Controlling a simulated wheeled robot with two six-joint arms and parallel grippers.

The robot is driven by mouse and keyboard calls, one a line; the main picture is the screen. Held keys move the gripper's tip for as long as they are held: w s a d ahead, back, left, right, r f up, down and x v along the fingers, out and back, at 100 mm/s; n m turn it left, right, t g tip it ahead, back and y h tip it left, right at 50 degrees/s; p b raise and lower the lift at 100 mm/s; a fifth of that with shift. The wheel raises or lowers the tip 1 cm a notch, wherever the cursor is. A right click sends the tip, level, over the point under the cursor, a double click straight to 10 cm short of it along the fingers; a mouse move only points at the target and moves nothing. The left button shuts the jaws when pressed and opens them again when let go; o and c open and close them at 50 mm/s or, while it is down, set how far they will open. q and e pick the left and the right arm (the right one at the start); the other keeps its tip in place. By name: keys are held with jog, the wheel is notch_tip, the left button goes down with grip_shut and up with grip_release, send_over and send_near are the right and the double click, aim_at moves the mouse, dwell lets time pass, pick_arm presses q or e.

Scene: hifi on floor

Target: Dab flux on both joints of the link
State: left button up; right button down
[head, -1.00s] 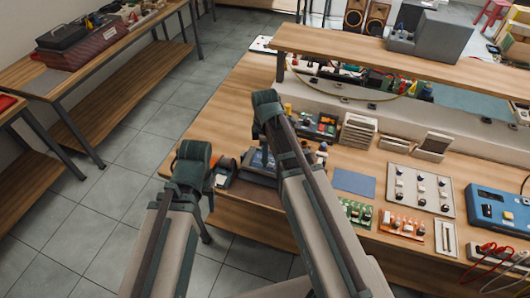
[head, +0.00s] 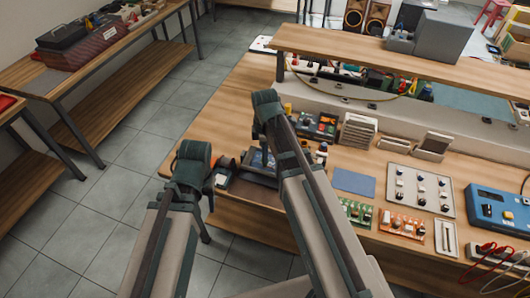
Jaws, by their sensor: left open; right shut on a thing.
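My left arm (head: 192,160) reaches up to the left front corner of the bench, and my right arm (head: 270,110) reaches over the bench to its right. Their raised joints and links fill the middle of the head view. I cannot make out the fingertips of either gripper; they seem hidden behind the arms. No link, joint or flux applicator can be picked out. A dark tray-like item (head: 262,160) lies between the arms, partly covered by the right one. A small white-topped item (head: 322,148) stands just right of the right arm.
The wooden bench (head: 225,115) holds a blue mat (head: 354,181), a green board (head: 356,211), an orange board (head: 402,223), a white panel with knobs (head: 418,188) and a blue instrument (head: 497,210). A raised shelf (head: 400,62) crosses its back. Tiled floor (head: 120,200) is clear at left.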

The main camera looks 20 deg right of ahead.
notch_tip(320, 180, up, 5)
jog(key=p, duration=0.4)
jog(key=shift+f+p, duration=0.2)
jog(key=shift+p, duration=0.15)
pick_arm(q)
notch_tip(320, 180, up, 4)
jog(key=shift+r, duration=0.25)
pick_arm(e)
jog(key=shift+f, duration=0.1)
